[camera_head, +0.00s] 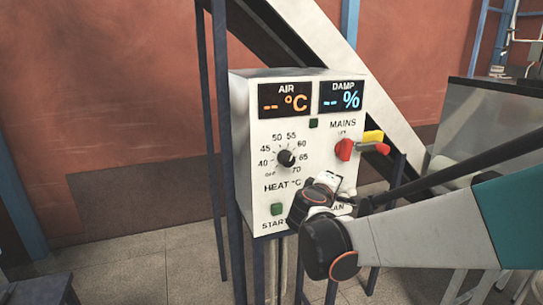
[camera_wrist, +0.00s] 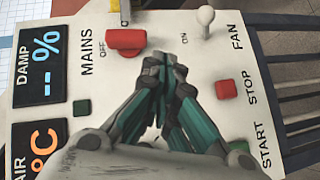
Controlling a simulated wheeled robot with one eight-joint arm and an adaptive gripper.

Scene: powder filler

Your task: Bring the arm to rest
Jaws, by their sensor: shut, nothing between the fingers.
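My gripper (camera_wrist: 166,62) is shut and empty in the wrist view, its dark fingertips together in front of the control panel. In the head view my arm reaches in from the right, and my wrist covers the panel's lower right part. The white control panel (camera_head: 244,130) faces me. Its red MAINS switch (camera_head: 344,150) also shows in the wrist view (camera_wrist: 126,40), just left of the fingertips. Whether the fingers touch the panel cannot be told.
The panel carries a HEAT knob (camera_head: 286,158), a green START button (camera_head: 278,209) and two displays showing dashes. The wrist view shows a FAN toggle (camera_wrist: 206,18) and a red STOP button (camera_wrist: 226,89).

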